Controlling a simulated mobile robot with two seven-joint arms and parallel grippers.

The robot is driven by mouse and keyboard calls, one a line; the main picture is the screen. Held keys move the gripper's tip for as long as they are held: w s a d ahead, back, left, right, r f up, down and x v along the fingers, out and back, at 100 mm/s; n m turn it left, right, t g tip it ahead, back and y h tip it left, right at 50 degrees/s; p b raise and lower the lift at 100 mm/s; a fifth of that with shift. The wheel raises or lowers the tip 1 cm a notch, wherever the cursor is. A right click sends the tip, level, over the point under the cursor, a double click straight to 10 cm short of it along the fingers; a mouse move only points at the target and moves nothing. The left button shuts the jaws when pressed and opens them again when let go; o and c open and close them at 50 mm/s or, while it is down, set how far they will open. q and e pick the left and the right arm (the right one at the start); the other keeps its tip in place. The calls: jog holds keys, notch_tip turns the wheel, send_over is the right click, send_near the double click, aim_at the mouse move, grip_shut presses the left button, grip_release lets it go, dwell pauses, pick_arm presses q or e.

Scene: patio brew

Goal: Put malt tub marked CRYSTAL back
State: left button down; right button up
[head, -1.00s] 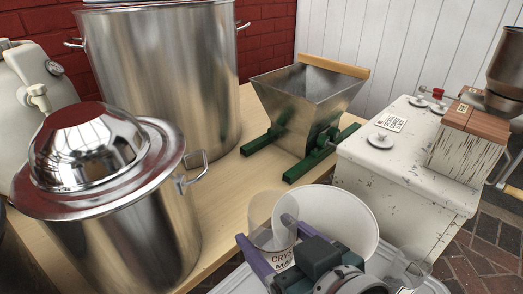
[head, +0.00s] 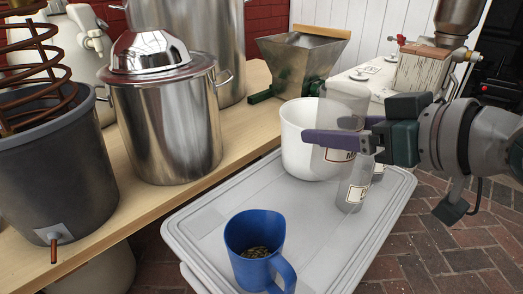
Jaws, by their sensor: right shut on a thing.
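My right gripper (head: 335,133) comes in from the right and is shut on a clear malt tub (head: 343,96). The tub is upright, in front of the right side of the white bucket (head: 296,150). Its label is mostly covered by the purple fingers; a second ago it showed the start of "CRYSTAL". Another clear tub (head: 352,192) with a label stands on the grey cart top (head: 215,217) just below the held tub. A further labelled tub (head: 378,172) shows partly behind it. My left gripper is not in view.
A blue jug (head: 257,277) with grain in it stands at the cart's front. The cart top between the jug and bucket is clear. The wooden bench (head: 80,222) carries steel pots (head: 165,130), a grain mill (head: 295,60) and a dark bucket with a copper coil (head: 55,165).

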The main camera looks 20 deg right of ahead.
jog(key=f+b, duration=0.4)
jog(key=f, duration=0.2)
jog(key=f+b, duration=0.4)
jog(key=f, duration=0.3)
jog(key=f+b, duration=0.4)
jog(key=f, duration=0.2)
jog(key=shift+w+d+f+b, duration=0.2)
jog(key=shift+w+f+b, duration=0.05)
jog(key=shift+w+b, duration=0.1)
jog(key=shift+f, duration=0.1)
jog(key=shift+s, duration=0.1)
jog(key=o, duration=1.3)
